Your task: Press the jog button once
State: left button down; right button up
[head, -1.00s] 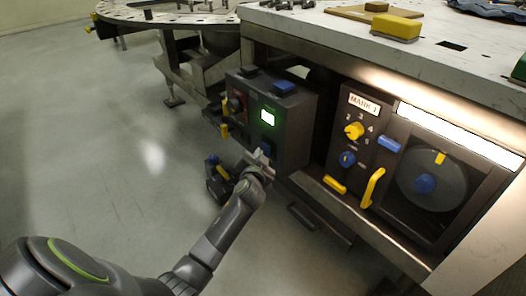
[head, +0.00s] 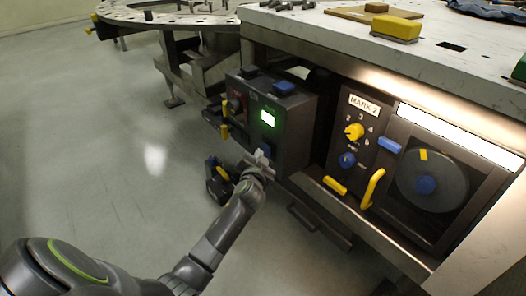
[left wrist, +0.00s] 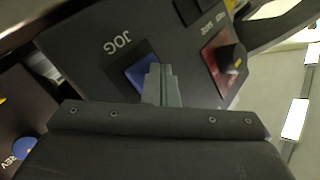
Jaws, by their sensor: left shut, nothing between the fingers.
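The blue jog button (left wrist: 143,68) is on a dark control box (head: 293,130), beside the printed word JOG in the left wrist view. My left gripper (head: 262,158) is shut and empty, close to the button. In the left wrist view its fingertips (left wrist: 160,72) cover one side of the button; I cannot tell whether they touch it. My right gripper is not in view.
A red panel with a black knob (left wrist: 229,57) is beside the button. Right of the box are a MARK 2 placard (head: 363,104), a yellow dial (head: 354,131), a yellow handle (head: 373,188) and a windowed disc (head: 432,181). Open floor lies left.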

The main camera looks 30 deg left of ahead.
pick_arm(q)
jog(key=shift+s+a, duration=0.25)
jog(key=shift+s, duration=0.45)
jog(key=s, duration=0.1)
jog(key=s+a+p, duration=0.1)
jog(key=s, duration=0.1)
jog(key=s+a+p, duration=0.1)
jog(key=shift+s, duration=0.35)
dwell(0.6)
